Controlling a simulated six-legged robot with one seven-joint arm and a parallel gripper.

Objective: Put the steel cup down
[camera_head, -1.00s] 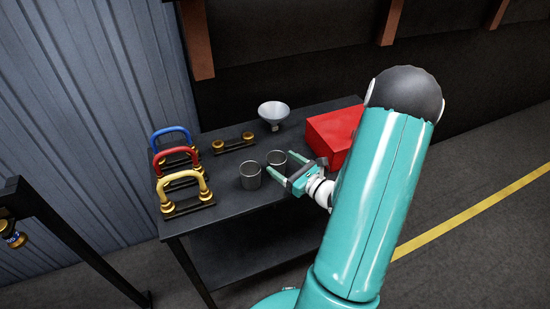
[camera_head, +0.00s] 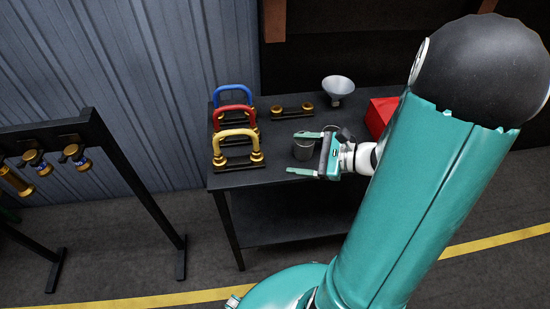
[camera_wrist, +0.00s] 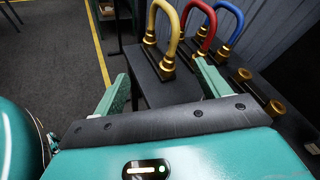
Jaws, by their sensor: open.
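The table (camera_head: 240,178) also bears blue (camera_head: 233,90), red (camera_head: 226,116) and yellow (camera_head: 237,137) handles at the left, a funnel (camera_head: 338,87), a brass-fitted bar (camera_head: 292,112) and a red box (camera_head: 379,115). A black rack (camera_head: 135,185) stands left. Clear tabletop lies before the yellow handle.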

